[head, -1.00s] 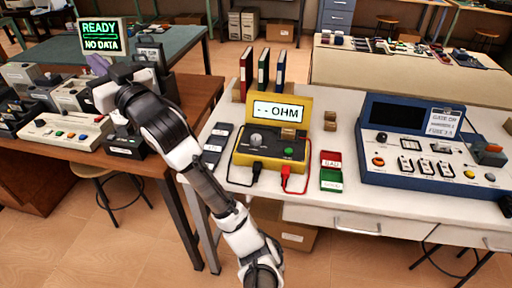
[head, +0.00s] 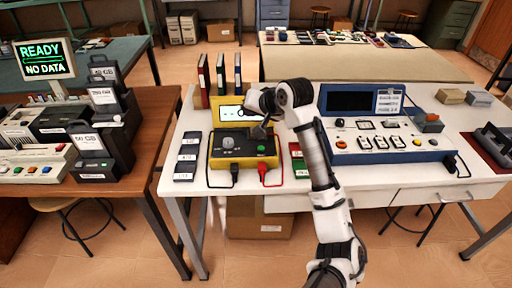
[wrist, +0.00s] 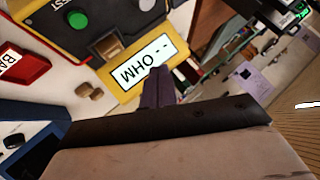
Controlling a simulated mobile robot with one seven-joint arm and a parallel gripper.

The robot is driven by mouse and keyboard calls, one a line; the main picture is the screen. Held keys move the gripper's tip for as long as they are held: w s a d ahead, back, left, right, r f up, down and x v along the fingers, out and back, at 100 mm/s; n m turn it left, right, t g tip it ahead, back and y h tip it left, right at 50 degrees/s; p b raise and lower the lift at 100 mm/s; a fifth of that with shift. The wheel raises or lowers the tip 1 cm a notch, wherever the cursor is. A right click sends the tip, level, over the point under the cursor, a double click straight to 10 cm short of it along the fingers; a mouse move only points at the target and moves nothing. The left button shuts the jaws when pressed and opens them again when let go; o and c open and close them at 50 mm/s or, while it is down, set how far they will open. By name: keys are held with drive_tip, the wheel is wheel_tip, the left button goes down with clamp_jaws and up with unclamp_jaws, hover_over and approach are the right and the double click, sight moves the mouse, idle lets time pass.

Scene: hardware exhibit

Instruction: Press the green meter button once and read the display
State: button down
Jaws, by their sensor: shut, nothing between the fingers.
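The yellow meter (head: 216,143) stands on the white table with its screen upright at the back. Its green button (head: 262,149) is at the right of the dark top panel and also shows in the wrist view (wrist: 77,20). The display (wrist: 147,64) reads "-- OHM" in the wrist view, upside down; my arm hides part of it in the head view. My gripper (head: 261,130) is above the meter, between display and button in the head view. Its fingertips (wrist: 158,84) are shut and empty in the wrist view, apart from the button.
Black and red leads (head: 263,174) plug into the meter's front. Dark labelled blocks (head: 186,155) lie to its left, red and green cases (head: 298,165) to its right. A blue console (head: 381,148) stands further right. Upright binders (head: 220,75) stand behind.

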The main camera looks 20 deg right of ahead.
drive_tip(key=shift+m+g, duration=0.4)
drive_tip(key=shift+m, duration=0.1)
drive_tip(key=s+d, duration=0.1)
drive_tip(key=s+d+f, duration=0.1)
drive_tip(key=d, duration=0.1)
drive_tip(key=shift+s+d, duration=0.15)
drive_tip(key=shift+f, duration=0.1)
drive_tip(key=b, duration=0.6)
hover_over(261, 148)
drive_tip(key=s, duration=0.1)
drive_tip(key=f, duration=0.7)
drive_tip(key=shift+d, duration=0.2)
drive_tip(key=shift+f+b, duration=0.4)
drive_tip(key=shift+f, duration=0.4)
drive_tip(key=shift+f, duration=0.15)
drive_tip(key=shift+f, duration=0.3)
